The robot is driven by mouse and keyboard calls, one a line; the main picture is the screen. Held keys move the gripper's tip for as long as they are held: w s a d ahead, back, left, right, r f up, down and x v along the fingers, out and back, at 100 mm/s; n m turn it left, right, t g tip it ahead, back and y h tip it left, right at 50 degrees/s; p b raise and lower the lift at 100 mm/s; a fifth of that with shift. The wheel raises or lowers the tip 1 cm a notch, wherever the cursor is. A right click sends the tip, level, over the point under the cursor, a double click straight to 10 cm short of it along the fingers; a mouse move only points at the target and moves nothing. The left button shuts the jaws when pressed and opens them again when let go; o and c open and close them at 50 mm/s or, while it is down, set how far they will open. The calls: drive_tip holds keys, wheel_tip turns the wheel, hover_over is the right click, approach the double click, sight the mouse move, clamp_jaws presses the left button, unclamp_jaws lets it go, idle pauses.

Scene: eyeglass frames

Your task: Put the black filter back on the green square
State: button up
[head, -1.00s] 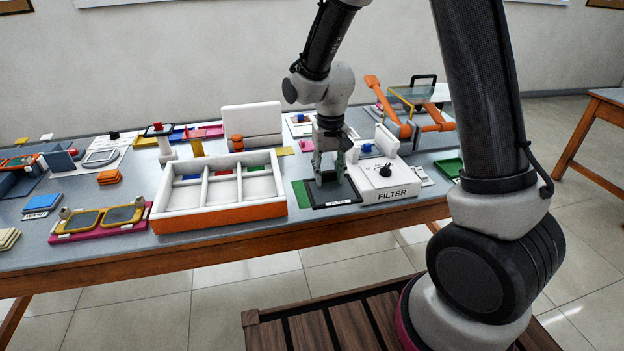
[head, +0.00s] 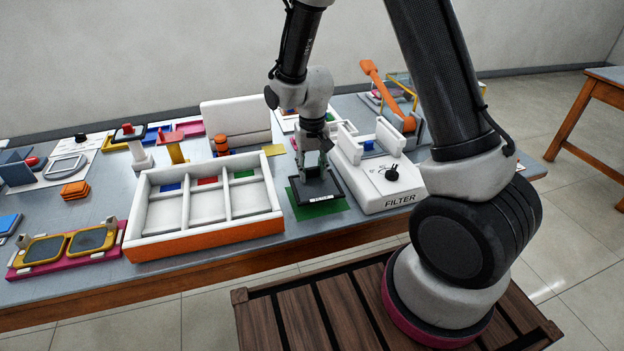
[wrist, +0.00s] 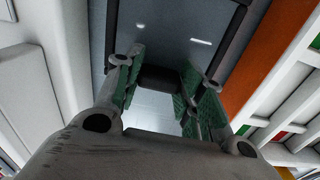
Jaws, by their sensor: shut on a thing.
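The black filter (head: 333,187), a flat dark frame with a white label on its front edge, is in my gripper (head: 314,172). In the wrist view the gripper (wrist: 160,88) has its green-padded fingers closed about a black tab on the filter (wrist: 188,38). The green square (head: 318,210) lies on the table beneath the filter. Its green shows along the front and left of the filter, and the rest is hidden. I cannot tell whether the filter touches it or hovers just above.
A white divided tray with an orange front (head: 205,240) stands close on the left. The white FILTER box (head: 385,185) with a black knob stands close on the right. A white upright panel (head: 236,125) is behind. The table's front edge is near.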

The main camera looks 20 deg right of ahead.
sight(312, 177)
drive_tip(key=shift+f, duration=1.8)
drive_tip(key=o, duration=1.1)
drive_tip(key=shift+f, duration=0.1)
drive_tip(key=shift+o, duration=0.2)
